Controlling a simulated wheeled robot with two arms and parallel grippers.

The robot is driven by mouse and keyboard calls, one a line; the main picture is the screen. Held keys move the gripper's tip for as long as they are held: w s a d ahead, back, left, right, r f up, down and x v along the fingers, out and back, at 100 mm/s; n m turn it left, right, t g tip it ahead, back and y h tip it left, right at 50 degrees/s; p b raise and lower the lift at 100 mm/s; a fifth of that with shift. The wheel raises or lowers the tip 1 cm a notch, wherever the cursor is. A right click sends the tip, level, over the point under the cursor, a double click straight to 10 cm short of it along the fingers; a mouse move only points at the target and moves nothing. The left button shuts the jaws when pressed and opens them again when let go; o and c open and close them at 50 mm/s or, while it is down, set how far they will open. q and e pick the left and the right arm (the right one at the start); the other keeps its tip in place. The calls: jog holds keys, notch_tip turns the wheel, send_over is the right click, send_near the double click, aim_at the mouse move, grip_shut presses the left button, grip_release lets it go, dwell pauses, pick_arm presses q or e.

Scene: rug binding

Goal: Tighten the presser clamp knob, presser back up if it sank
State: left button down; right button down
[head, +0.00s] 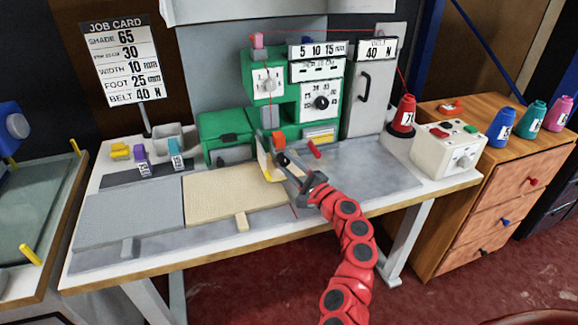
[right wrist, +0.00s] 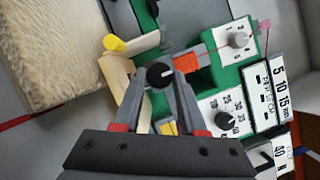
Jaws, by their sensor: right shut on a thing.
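The green sewing machine (head: 257,88) stands at the back of the white table. A round black knob (right wrist: 160,75) with a pale mark sits low at the machine's front; in the head view the knob (head: 283,159) shows as a small dark ball. My right gripper (right wrist: 163,84) is shut on the knob, one finger on each side. In the head view my right gripper (head: 290,163) reaches in from the lower right. An orange block (right wrist: 188,64) is beside the knob. Whether the presser has sunk cannot be told. My left gripper is not in view.
A red lever (head: 314,149) stands close right of the gripper. The beige rug piece (head: 225,198) lies left of it on the table. A red cone (head: 404,114) and a white box with buttons (head: 440,150) are further right. The grey plate (head: 375,168) is clear.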

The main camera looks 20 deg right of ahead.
dwell(0.3)
jog(key=shift+c, duration=2.3)
grip_release()
jog(key=v, duration=1.6)
jog(key=shift+d+f, duration=0.15)
jog(key=shift+s+d, duration=0.15)
jog(key=shift+s, duration=0.45)
jog(key=shift+f, duration=0.1)
